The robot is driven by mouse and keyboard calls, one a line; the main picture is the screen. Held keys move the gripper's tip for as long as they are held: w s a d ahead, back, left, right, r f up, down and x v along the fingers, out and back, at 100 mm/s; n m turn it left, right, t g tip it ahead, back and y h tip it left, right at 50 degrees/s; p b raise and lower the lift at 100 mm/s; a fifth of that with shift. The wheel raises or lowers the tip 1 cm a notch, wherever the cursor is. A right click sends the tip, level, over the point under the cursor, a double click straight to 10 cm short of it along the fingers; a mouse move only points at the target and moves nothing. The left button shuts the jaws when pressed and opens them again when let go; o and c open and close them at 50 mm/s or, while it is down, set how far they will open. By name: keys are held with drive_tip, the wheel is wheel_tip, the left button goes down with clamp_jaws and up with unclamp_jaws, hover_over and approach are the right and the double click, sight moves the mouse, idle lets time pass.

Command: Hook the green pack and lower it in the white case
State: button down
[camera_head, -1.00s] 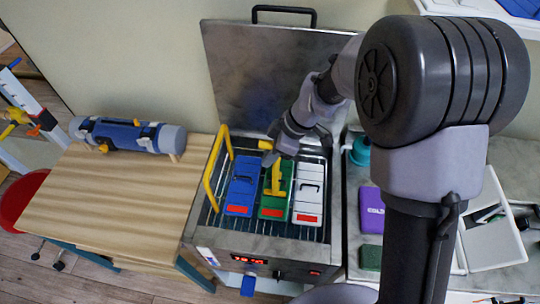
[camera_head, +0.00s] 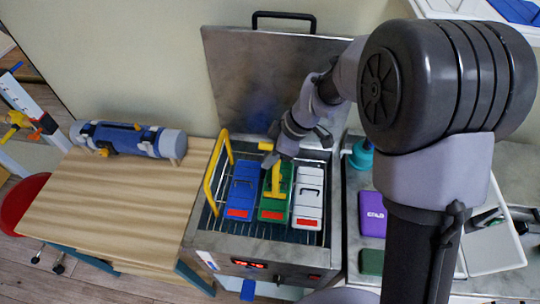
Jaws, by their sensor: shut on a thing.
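The green pack (camera_head: 266,214) stands in the middle of a metal tank, between a blue pack and a white pack. My gripper (camera_head: 276,160) is shut on a yellow hook tool (camera_head: 277,182), over the green pack. The tool covers much of the pack's top, and I cannot tell whether its hook has caught the handle. The white case (camera_head: 492,252) is open on the counter at the right, partly hidden behind my arm.
The blue pack (camera_head: 241,191) and white pack (camera_head: 308,197) stand close on either side. A yellow rail (camera_head: 212,178) edges the tank (camera_head: 232,246) at left; its raised lid (camera_head: 262,85) stands behind. A purple box (camera_head: 372,214) and dark green box (camera_head: 371,262) lie between tank and case.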

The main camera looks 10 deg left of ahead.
sight(265, 143)
drive_tip(key=shift+r+p, duration=2.35)
drive_tip(key=shift+r, duration=1.95)
drive_tip(key=shift+f, duration=0.1)
drive_tip(key=s+d+p, duration=0.2)
drive_tip(key=d+p, duration=0.1)
drive_tip(key=d, duration=2)
drive_tip(key=s+d+p, duration=0.3)
drive_tip(key=d, duration=2.1)
drive_tip(key=shift+d, duration=0.3)
